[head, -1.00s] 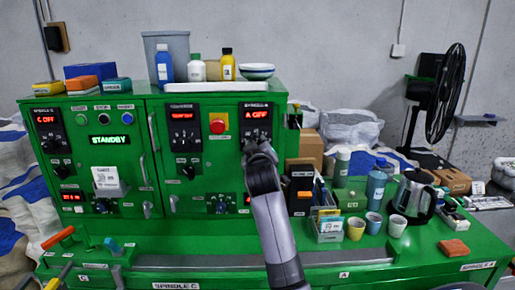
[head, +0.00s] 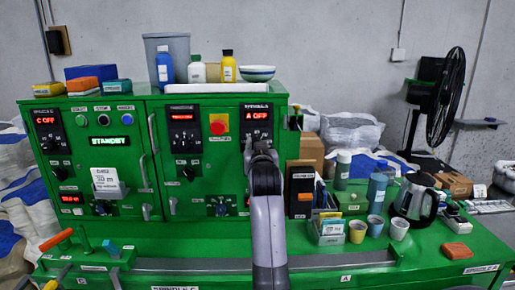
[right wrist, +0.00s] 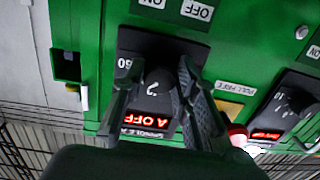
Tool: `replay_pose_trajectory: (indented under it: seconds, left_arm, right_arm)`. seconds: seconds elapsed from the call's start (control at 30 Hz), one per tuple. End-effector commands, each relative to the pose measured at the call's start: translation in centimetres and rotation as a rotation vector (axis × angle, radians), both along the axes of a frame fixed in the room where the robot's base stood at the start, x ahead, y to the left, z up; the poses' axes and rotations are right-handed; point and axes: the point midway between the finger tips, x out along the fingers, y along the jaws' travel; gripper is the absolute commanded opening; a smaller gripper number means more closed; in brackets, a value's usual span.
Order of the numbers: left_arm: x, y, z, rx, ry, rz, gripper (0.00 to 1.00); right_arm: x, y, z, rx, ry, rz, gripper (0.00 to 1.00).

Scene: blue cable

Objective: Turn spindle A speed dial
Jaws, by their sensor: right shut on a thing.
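The spindle A panel (head: 258,107) is a black plate on the right of the green cabinet. Its red display (head: 257,116) reads "A OFF" and also shows, upside down, in the right wrist view (right wrist: 150,122). My right gripper (head: 260,150) is at the dial just below that display. In the right wrist view its two dark fingers (right wrist: 154,68) reach onto the black panel and are shut on the speed dial. The dial itself is mostly hidden by the fingers, so its pointer and setting cannot be read. My left gripper is not in view.
A red emergency button (head: 218,127) on a yellow plate sits left of the spindle A panel. Bottles and a bowl (head: 257,73) stand on the cabinet top. Cups, a bottle and a kettle (head: 412,200) crowd the bench at right.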

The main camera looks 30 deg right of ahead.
Motion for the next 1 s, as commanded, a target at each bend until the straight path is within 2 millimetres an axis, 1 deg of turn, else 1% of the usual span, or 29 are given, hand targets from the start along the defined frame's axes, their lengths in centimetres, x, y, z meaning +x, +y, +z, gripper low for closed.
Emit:
replay_pose_trajectory:
  seconds: [0.03,0.4,0.43,0.73,1.0]
  left_arm:
    - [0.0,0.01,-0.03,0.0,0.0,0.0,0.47]
    - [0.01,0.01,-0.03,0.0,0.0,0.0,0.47]
    - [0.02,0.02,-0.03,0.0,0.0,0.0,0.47]
    - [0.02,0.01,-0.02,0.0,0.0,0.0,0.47]
    - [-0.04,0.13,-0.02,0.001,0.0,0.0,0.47]
  right_arm:
    - [0.04,0.05,-0.27,0.006,0.002,0.001,0.0]
    - [0.05,0.04,-0.26,0.008,0.001,0.002,0.0]
    - [0.05,0.04,-0.26,0.008,0.001,0.002,0.28]
    - [0.02,0.02,-0.11,0.006,-0.001,0.001,0.48]
    - [-0.01,0.02,-0.03,0.005,-0.003,0.0,0.48]
